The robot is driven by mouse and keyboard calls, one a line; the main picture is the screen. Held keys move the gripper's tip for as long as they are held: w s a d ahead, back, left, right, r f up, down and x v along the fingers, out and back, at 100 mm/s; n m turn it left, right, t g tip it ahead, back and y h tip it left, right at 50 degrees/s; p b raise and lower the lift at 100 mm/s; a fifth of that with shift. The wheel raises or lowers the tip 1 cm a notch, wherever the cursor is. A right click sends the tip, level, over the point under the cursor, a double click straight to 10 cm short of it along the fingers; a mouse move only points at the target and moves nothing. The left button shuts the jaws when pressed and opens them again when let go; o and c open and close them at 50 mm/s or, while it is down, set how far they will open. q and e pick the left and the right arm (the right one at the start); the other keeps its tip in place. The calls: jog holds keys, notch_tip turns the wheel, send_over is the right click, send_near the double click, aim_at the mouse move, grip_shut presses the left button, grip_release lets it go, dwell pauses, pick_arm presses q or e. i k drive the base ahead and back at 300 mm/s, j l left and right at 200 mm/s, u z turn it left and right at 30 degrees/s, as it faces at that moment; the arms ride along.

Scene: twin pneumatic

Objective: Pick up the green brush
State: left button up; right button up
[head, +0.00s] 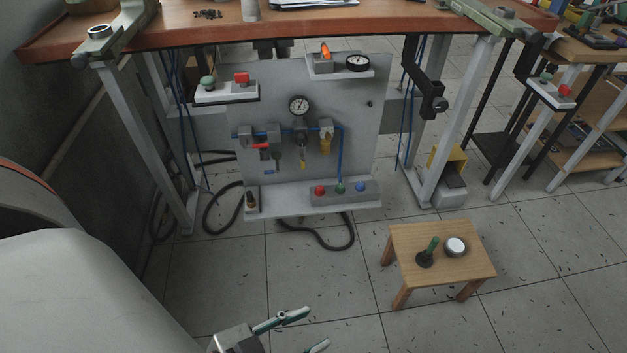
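The green brush (429,250) stands on the small wooden stool (405,238) at lower right, its green handle up and slightly tilted, its dark base on the stool top. A round white-topped container (456,246) stands just to its right. My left gripper (302,331) is at the bottom edge, left of the stool and apart from the brush. Its two fingers are spread with nothing seen between them, and part of the lower finger is cut off by the frame. My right gripper is not in view.
A workbench (290,28) spans the back, with a grey pneumatic panel (345,100) below it. A black hose (335,243) lies on the floor under the panel. The floor between gripper and stool is clear apart from small debris.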

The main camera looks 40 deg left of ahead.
aim_at(436, 240)
jog(key=i+l+u, duration=0.15)
jog(key=u, duration=0.15)
jog(key=i+l+u, duration=0.15)
jog(key=l+u, duration=0.15)
jog(key=i+l+u, duration=0.1)
jog(key=u, duration=0.15)
jog(key=i, duration=0.05)
